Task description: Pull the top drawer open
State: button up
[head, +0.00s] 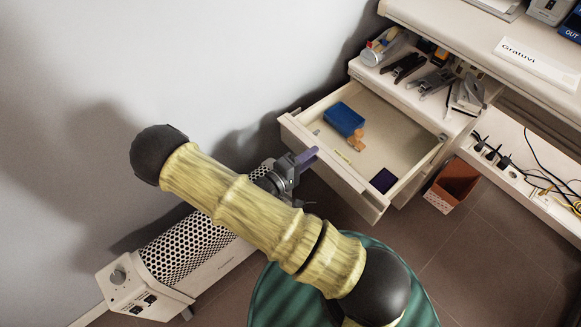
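The top drawer (408,174) of the white cabinet stands pulled well out, and its inside shows from above. A blue box (344,119), a small tan-orange item, a thin yellow item and a dark purple square (383,180) lie in it. My gripper (306,156), with purple fingers, is at the outer side of the drawer front (335,163), around its middle. I cannot tell whether it touches the front. No handle can be made out. The gap between the fingers is not clear from this angle.
Staplers and other tools (432,82) lie on the cabinet top. A brown bin (453,186) stands on the floor right of the drawer. A perforated white heater (190,247) stands by the wall under my arm. A green round seat (285,298) is at the bottom.

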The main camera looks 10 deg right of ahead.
jog(key=p+v, duration=0.4)
jog(key=v, duration=1.3)
jog(key=w+r+m+g+y, duration=0.1)
jog(key=w+r+m+y, duration=0.1)
jog(key=w+r+y, duration=0.45)
jog(key=w+r+m+y, duration=0.2)
jog(key=w+r+y, duration=0.1)
jog(key=w+y, duration=0.5)
jog(key=s+d+r+m+g+y, duration=0.1)
jog(key=s+d+r+g, duration=0.2)
jog(key=s+d+r, duration=0.35)
jog(key=s+d+r+m+g, duration=0.15)
jog(key=s+d+r, duration=0.25)
jog(key=s+d, duration=0.5)
notch_tip(320, 180, up, 38)
jog(key=a+p, duration=0.1)
jog(key=p, duration=3.7)
jog(key=shift+s+a+n+g, duration=0.15)
jog(key=shift+s+n+g, duration=0.05)
jog(key=shift+n+g, duration=0.15)
